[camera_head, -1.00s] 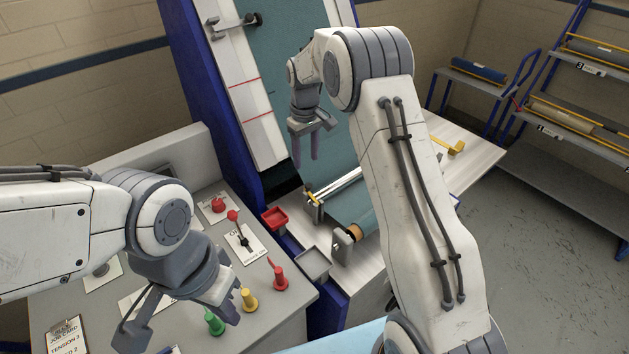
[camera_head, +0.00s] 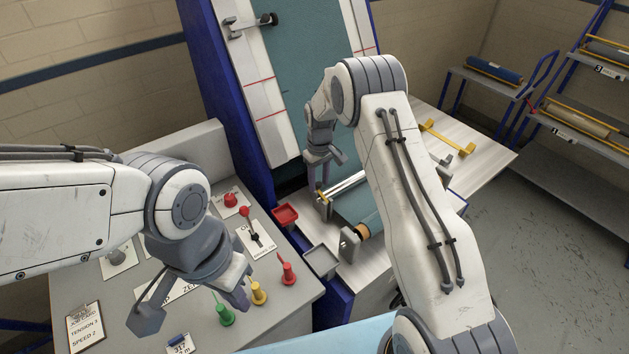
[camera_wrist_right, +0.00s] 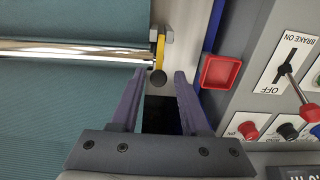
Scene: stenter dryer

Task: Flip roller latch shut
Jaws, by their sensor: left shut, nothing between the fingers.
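The chrome roller (camera_head: 347,188) lies across the teal cloth, and it also shows in the right wrist view (camera_wrist_right: 70,50). In the head view my right gripper (camera_head: 318,180) is just above the roller's left end and partly hides the latch. My left gripper (camera_head: 242,297) is shut and empty over the control panel.
The control panel (camera_head: 190,315) has red, yellow and green levers near my left gripper. A red tray (camera_head: 286,215) and a grey tray (camera_head: 321,260) sit beside the roller. A yellow handle (camera_head: 447,137) lies on the right-hand table. Racks with rolls stand at the far right.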

